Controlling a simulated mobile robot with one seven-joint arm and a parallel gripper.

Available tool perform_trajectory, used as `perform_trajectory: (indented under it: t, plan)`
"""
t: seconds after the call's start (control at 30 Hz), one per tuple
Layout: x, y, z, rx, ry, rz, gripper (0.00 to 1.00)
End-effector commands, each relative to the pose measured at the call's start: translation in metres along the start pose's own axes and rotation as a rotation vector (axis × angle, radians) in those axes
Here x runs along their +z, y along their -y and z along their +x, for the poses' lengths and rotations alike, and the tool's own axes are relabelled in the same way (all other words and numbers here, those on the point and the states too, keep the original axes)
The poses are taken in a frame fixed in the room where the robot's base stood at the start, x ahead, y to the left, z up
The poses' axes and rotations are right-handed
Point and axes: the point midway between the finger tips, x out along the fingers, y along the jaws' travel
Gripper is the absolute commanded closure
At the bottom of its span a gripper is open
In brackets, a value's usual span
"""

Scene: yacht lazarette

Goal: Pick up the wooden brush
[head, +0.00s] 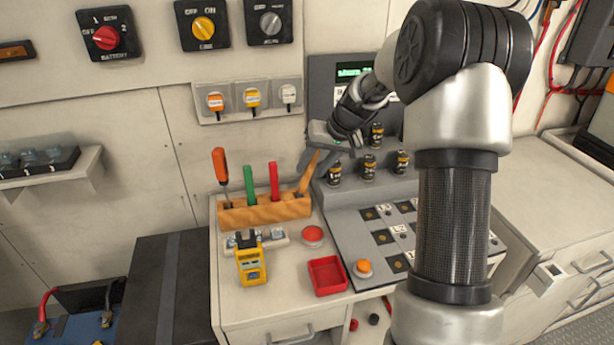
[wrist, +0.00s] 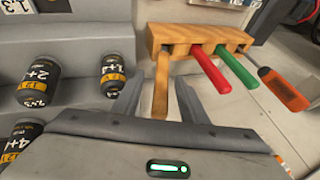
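The wooden brush (head: 308,174) stands tilted at the right end of a wooden rack (head: 262,212), its light wood handle pointing up; its lower part is hidden in the rack. It also shows in the wrist view (wrist: 161,80), running down between my two fingers. My gripper (head: 321,153) is at the upper end of the handle in the head view. In the wrist view my gripper (wrist: 158,90) is open, with a gap on both sides of the handle.
A red tool (wrist: 209,69), a green tool (wrist: 237,69) and an orange-handled screwdriver (head: 221,168) share the rack. Several black batteries (head: 369,166) stand on the stepped grey console to the right. A yellow meter (head: 250,262) and red tray (head: 327,275) lie in front.

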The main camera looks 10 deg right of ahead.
Motion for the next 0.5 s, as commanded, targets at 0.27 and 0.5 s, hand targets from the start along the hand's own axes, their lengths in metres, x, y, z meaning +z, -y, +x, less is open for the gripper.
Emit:
perform_trajectory:
  t: [0.27,0.5]
  plan:
    - [-0.003,0.003,0.031,-0.001,0.003,-0.001,0.61]
    - [-0.005,0.003,0.054,0.0,-0.001,0.0,0.61]
